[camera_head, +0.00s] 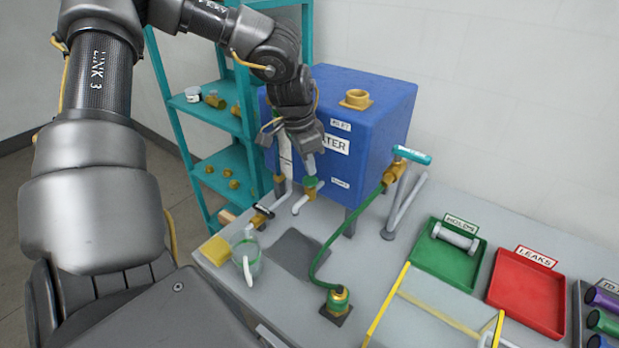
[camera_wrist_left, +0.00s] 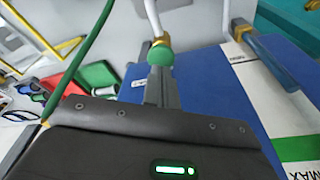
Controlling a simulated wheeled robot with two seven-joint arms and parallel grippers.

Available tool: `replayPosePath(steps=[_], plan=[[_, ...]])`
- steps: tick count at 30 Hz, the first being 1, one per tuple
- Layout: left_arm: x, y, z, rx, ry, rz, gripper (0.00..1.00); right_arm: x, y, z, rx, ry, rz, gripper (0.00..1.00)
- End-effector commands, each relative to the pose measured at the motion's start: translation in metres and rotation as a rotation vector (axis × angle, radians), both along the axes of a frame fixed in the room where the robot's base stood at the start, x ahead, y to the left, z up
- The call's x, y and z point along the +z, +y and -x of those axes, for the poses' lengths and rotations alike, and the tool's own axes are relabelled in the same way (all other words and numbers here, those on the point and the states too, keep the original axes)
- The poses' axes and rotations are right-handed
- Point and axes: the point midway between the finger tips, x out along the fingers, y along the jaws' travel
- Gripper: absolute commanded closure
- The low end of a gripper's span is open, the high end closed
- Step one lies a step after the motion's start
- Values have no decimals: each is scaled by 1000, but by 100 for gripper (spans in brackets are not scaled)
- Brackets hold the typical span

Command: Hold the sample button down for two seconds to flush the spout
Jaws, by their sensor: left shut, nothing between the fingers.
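The green sample button (camera_head: 313,183) sits on a brass fitting at the white spout (camera_head: 300,206), at the front of the blue water tank (camera_head: 385,105). In the left wrist view the green button (camera_wrist_left: 160,56) shows just beyond my fingertips. My left gripper (camera_head: 311,167) points down from above, shut and empty, with its tips right at the top of the button. I cannot tell whether they touch it or how far it is pressed. No water stream is visible at the spout. My right gripper is not in view.
A clear jug (camera_head: 258,268) stands on the bench near a yellow sponge (camera_head: 215,250). A green hose (camera_head: 325,253) runs from a brass valve to a bench fitting. A green tray (camera_head: 432,258) and a red tray (camera_head: 525,292) lie at right. A teal shelf (camera_head: 165,75) stands behind.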

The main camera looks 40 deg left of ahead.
Motion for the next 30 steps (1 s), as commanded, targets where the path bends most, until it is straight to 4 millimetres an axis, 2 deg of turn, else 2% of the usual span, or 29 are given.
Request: replayPosePath(steps=[15,30], plan=[[48,0,0,0,-1,0,100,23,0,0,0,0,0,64],[49,0,0,0,-1,0,100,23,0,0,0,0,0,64]])
